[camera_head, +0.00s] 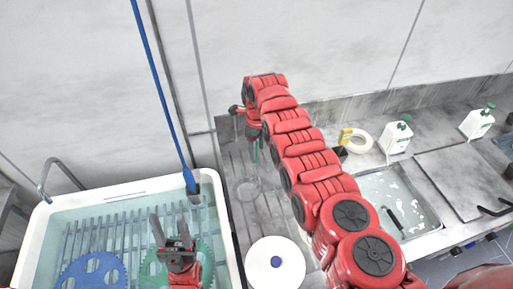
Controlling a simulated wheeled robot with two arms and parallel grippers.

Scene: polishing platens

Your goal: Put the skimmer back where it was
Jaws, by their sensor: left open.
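The skimmer, with a thin green handle (256,152) and a pale, see-through round head (248,189), hangs upright over the grey ribbed counter, just right of the white tub. My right gripper (250,128) is at the top of the handle and appears shut on it; the hand hides its fingertips. I cannot tell whether the head touches the counter. My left gripper (170,228) is open and empty, fingers up, over the tub near a green toothed disc (204,256).
The white tub (120,193) holds a rack and a blue toothed disc (92,272). A blue pole (160,85) reaches its back right corner. A white round lid (275,264) is in front of the skimmer. White bottles (396,137) and a sink (385,195) are right of my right arm.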

